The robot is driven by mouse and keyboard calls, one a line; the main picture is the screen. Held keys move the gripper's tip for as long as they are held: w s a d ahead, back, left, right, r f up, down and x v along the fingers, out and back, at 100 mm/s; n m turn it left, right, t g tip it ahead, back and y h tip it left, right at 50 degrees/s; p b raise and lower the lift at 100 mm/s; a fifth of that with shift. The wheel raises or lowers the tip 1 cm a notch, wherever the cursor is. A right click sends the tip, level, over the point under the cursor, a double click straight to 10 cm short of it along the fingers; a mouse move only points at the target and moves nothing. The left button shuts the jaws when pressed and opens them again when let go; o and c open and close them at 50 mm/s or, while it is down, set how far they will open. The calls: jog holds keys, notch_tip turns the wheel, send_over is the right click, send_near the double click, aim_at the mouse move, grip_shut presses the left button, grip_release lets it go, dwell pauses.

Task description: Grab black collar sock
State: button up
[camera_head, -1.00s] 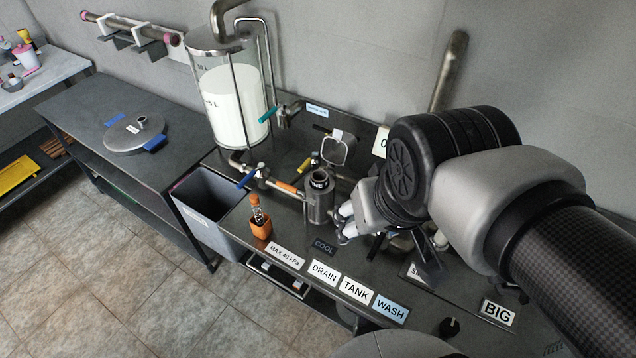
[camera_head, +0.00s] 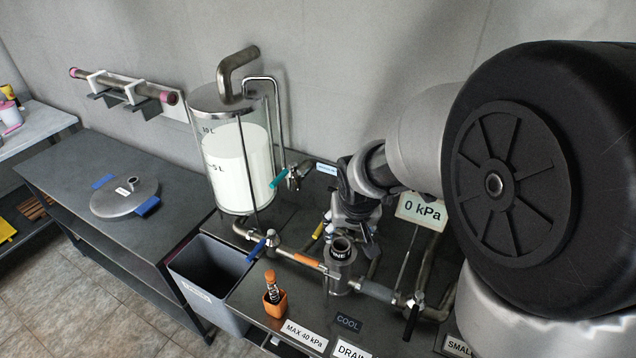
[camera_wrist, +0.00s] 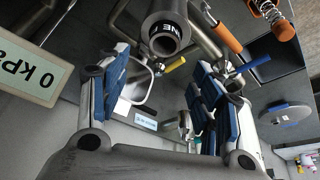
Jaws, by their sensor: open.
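A steel cylindrical housing (camera_head: 340,272) stands on the bench with an open mouth. A black band lettered "NE" (camera_wrist: 165,42) shows at its mouth in the wrist view; I cannot tell whether it is the sock's collar. My gripper (camera_head: 352,218) is just behind the housing, near the back panel, and partly hidden by its own wrist. In the wrist view my gripper (camera_wrist: 162,95) is open with nothing between its blue-padded fingers. A thin wire loop (camera_wrist: 137,99) shows beyond the left finger.
A yellow valve handle (camera_wrist: 175,65) is close by. The "0 kPa" display (camera_head: 423,209) is right of my gripper. A glass tank (camera_head: 238,165) and grey bin (camera_head: 205,280) stand left.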

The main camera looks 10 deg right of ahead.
jog(key=b, duration=0.1)
send_near(342, 243)
jog(key=shift+f, duration=0.75)
jog(key=b+x, duration=0.1)
jog(key=x, duration=0.2)
jog(key=b+x, duration=0.1)
jog(key=shift+s+a+f+b, duration=0.15)
jog(key=shift+a+f+b, duration=0.15)
jog(key=shift+f, duration=0.05)
jog(key=shift+w+f, duration=0.3)
jog(key=shift+f, duration=0.05)
jog(key=shift+r, duration=0.1)
jog(key=shift+c, duration=0.2)
jog(key=c, duration=1.1)
